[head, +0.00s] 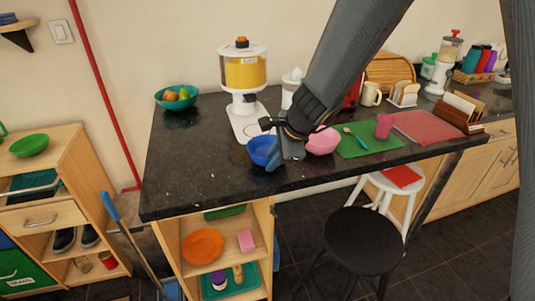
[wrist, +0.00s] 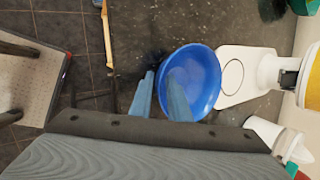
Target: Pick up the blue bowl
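The blue bowl (head: 261,150) is on the dark granite counter, in front of the white dispenser's base. It also shows in the wrist view (wrist: 196,78), seen from above and empty. My gripper (head: 279,157) is at the bowl's right side in the head view and hides part of it. In the wrist view my gripper's two blue fingers (wrist: 160,78) are apart. One finger is outside the bowl and the other reaches over its inside, with the rim between them. Contact with the rim cannot be told.
A pink bowl (head: 323,140) is close on the right of my gripper. The white dispenser (head: 243,75) stands just behind the blue bowl. A teal fruit bowl (head: 177,105) is at the back left. A green mat (head: 352,149) lies right. The counter's front left is clear.

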